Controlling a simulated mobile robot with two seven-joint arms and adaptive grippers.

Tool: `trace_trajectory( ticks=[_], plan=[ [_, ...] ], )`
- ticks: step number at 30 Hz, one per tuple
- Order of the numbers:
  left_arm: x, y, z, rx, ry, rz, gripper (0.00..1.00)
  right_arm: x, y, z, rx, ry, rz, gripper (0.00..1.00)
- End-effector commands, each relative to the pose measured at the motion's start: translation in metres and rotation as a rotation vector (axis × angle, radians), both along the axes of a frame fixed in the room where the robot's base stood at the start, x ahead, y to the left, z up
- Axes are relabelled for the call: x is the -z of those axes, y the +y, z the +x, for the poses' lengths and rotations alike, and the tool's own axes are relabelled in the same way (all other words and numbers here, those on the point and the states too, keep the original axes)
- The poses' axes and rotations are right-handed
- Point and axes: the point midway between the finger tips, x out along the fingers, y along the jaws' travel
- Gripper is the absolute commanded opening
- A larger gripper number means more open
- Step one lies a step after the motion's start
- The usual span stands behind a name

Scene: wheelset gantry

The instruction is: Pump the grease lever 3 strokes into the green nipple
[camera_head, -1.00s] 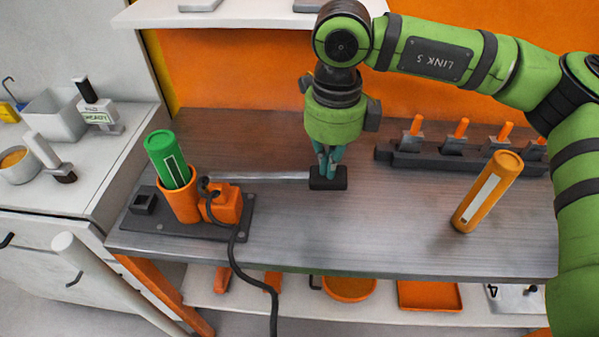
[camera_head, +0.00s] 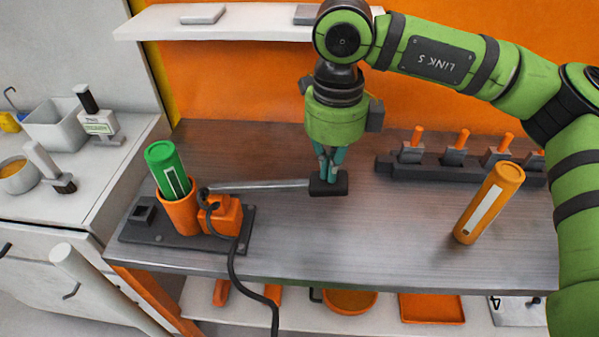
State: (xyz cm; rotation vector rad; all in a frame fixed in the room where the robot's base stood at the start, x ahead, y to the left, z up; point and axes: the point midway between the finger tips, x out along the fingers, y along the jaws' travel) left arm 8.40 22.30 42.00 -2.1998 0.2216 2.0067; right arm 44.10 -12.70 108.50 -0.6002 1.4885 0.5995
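The grease pump (camera_head: 219,214) is an orange block on a dark base plate at the left of the bench. A green cartridge (camera_head: 168,170) stands tilted in its orange cup (camera_head: 178,216). The grey lever (camera_head: 262,185) runs right from the pump, nearly level, to a black handle (camera_head: 329,189). My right gripper (camera_head: 327,177) points down with its teal fingers close together on the handle. A black hose (camera_head: 234,262) runs from the pump over the bench's front edge and out of view. I cannot make out a green nipple. My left gripper is not in view.
An orange cylinder (camera_head: 488,203) stands at the bench's right. A dark rack (camera_head: 455,168) with several orange-topped pieces is behind it. A white shelf (camera_head: 245,22) hangs above. Orange trays (camera_head: 430,308) are below. The middle front of the bench (camera_head: 360,240) is clear.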

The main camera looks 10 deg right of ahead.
Motion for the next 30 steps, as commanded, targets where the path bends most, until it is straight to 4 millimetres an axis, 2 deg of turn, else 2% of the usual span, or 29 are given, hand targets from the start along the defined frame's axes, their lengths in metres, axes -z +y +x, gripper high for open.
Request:
trace_trajectory(
  ticks=[3, 12, 30],
  plan=[
    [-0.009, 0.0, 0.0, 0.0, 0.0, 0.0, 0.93, -0.015, 0.0, 0.0, 0.0, -0.002, 0.001, 0.0],
    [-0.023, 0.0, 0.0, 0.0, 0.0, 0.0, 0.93, -0.043, 0.0, 0.0, -0.001, -0.002, 0.001, 0.0],
    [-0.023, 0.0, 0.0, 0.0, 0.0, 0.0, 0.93, -0.046, 0.0, 0.0, 0.0, -0.002, 0.001, 0.0]
  ],
)
